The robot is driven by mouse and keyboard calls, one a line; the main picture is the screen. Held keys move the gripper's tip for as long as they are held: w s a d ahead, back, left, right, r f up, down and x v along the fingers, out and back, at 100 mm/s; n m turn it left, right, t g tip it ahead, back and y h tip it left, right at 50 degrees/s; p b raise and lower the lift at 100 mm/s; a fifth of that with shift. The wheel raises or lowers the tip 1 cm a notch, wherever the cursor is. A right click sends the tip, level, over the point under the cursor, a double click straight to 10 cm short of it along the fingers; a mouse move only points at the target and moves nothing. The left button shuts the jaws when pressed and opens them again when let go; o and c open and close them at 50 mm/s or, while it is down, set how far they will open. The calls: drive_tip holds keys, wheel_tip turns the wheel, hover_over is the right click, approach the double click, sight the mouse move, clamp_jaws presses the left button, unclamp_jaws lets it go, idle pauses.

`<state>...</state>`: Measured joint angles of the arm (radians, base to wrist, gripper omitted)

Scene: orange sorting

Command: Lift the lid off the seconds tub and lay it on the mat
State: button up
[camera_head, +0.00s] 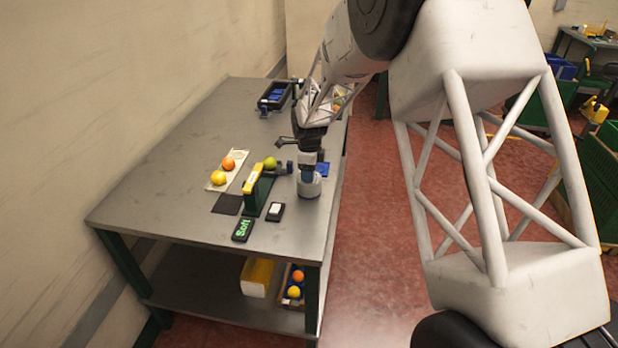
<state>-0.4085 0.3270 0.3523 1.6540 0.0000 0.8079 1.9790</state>
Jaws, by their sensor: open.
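A grey round tub (310,188) stands near the right edge of the table, right of a green stand. My gripper (309,170) is directly over the tub, its jaws open and pointing down. The gripper covers the tub's top, so the lid and any contact with it cannot be made out. A dark square mat (227,204) lies flat on the table left of the green stand, with nothing on it.
A green stand with a yellow top (257,186) rises between mat and tub. A pale board (217,187) holds orange and yellow fruit; a green fruit (270,162) is nearby. The table's front left is clear.

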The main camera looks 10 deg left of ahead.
drive_tip(key=shift+c, duration=0.4)
clamp_jaws()
idle(0.4)
drive_tip(key=shift+r, duration=0.45)
wheel_tip(320, 180, up, 3)
drive_tip(key=shift+s+f, duration=0.15)
drive_tip(key=s+d, duration=0.3)
drive_tip(key=s, duration=0.4)
drive_tip(key=s+d+r, duration=0.1)
drive_tip(key=s+d, duration=0.2)
drive_tip(key=s, duration=0.4)
drive_tip(key=shift+s+r, duration=0.15)
drive_tip(key=shift+s, duration=0.05)
drive_tip(key=shift+d, duration=0.1)
